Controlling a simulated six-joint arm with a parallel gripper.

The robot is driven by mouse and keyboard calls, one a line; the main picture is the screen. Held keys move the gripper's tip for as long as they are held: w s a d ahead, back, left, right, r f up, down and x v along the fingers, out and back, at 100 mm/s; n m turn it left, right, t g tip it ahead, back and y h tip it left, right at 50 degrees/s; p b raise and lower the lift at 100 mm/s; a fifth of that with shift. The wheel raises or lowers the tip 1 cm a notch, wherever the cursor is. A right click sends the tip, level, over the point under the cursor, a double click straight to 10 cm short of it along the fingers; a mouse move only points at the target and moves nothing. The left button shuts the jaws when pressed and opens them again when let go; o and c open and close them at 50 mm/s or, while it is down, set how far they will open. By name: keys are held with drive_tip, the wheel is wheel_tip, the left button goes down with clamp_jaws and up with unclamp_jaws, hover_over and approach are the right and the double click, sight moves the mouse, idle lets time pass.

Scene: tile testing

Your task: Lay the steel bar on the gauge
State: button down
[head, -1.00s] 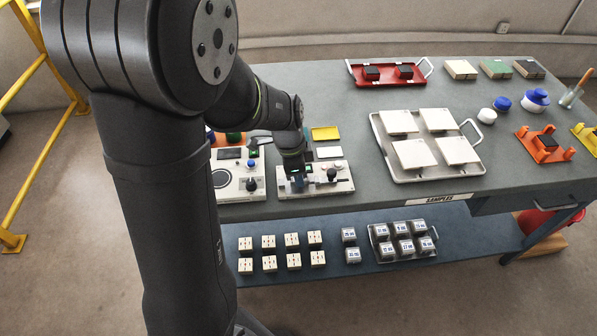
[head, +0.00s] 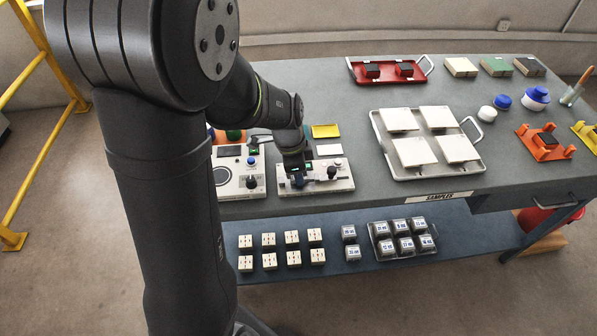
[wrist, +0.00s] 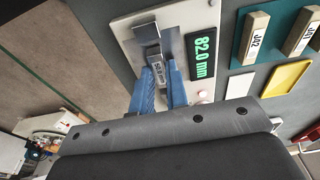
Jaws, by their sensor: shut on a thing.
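The gauge (head: 340,182) is a white plate with metal parts and a black knob, at the front edge of the bench in the head view. In the wrist view its white base (wrist: 122,32) carries a green display (wrist: 202,53) reading 82.0 mm. My gripper (wrist: 160,76) has blue fingers and is shut on the steel bar (wrist: 157,73), a small grey piece with a dark label. The bar is over the gauge's metal part; I cannot tell whether it touches it. In the head view my gripper (head: 295,177) is low over the gauge's left part and hides the bar.
A tester (head: 238,183) with a round dark dial stands close at the left. A yellow tray (head: 325,131) and a white tile (head: 329,150) lie behind the gauge. A tray (head: 472,165) of white tiles stands to the right. The lower shelf holds several labelled blocks (head: 292,237).

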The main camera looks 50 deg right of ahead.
drive_tip(key=shift+f, duration=0.1)
drive_tip(key=c, duration=0.9)
unclamp_jaws()
drive_tip(key=shift+r, duration=3)
drive_tip(key=shift+f, duration=0.1)
wheel_tip(320, 180, down, 6)
drive_tip(key=shift+r, duration=0.1)
drive_tip(key=shift+r, duration=0.1)
